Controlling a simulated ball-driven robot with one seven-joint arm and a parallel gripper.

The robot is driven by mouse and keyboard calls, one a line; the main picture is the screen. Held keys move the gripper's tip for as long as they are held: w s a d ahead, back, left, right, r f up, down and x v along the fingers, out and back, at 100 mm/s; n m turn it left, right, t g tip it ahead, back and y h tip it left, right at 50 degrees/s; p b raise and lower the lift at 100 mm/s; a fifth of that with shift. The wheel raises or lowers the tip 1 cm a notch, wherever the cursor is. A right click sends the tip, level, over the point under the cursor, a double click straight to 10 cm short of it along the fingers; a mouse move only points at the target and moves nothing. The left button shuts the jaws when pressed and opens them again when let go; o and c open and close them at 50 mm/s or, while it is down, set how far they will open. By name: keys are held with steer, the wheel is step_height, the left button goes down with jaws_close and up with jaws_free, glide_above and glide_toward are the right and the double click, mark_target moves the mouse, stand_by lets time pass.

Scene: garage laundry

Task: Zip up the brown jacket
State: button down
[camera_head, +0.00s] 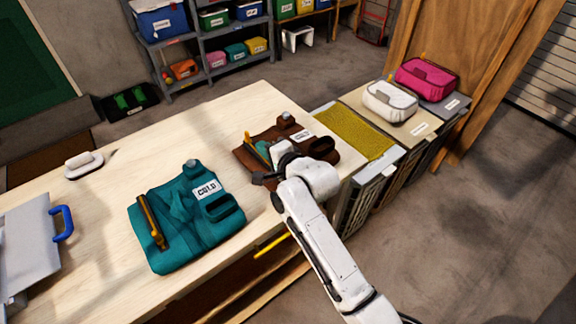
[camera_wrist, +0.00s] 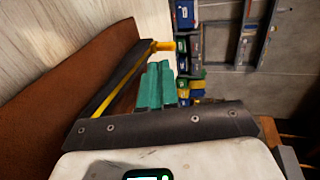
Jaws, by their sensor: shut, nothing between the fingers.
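The brown jacket (camera_head: 254,157) lies folded on the far right part of the wooden table, partly hidden behind my arm. It has a white label and a dark zip strip with a yellow edge (camera_wrist: 103,97), seen along its left side in the wrist view. My gripper (camera_head: 268,178) is over the jacket's near side, shut and empty.
A teal jacket (camera_head: 184,222) labelled COLD lies left of my gripper. A grey case with a blue handle (camera_head: 62,223) is at the far left. Bins with a white pouch (camera_head: 389,103) and a pink pouch (camera_head: 427,80) stand right of the table.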

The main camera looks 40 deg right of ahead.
steer(key=shift+s+f, duration=0.15)
steer(key=shift+s, duration=0.15)
steer(key=v, duration=0.8)
steer(key=shift+s+b, duration=0.1)
steer(key=shift+b, duration=0.25)
steer(key=s+f+n+g, duration=0.4)
steer(key=s+n, duration=0.2)
steer(key=s, duration=0.4)
steer(key=s+a+f+n+g, duration=0.1)
steer(key=s+f+n+g, duration=0.4)
steer(key=s, duration=0.5)
steer(key=s+f+n+g, duration=0.4)
steer(key=s+f+n, duration=0.1)
steer(key=s, duration=0.4)
steer(key=shift+s+a+n+g, duration=0.3)
steer(key=shift+s+a+n, duration=0.1)
steer(key=shift+n, duration=0.4)
